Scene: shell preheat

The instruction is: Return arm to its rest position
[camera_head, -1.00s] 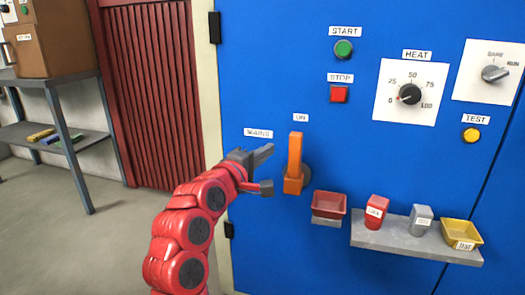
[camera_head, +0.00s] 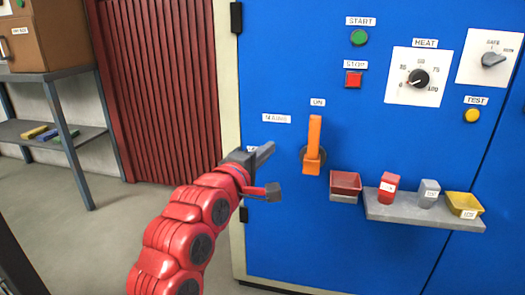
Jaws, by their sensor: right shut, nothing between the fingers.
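A grey shelf (camera_head: 400,210) juts out from the cabinet with a red block, a grey block and a yellow tray (camera_head: 463,204). A red tray (camera_head: 345,182) is beside it. Knobs and buttons are above. A metal rack (camera_head: 62,135) stands at left.

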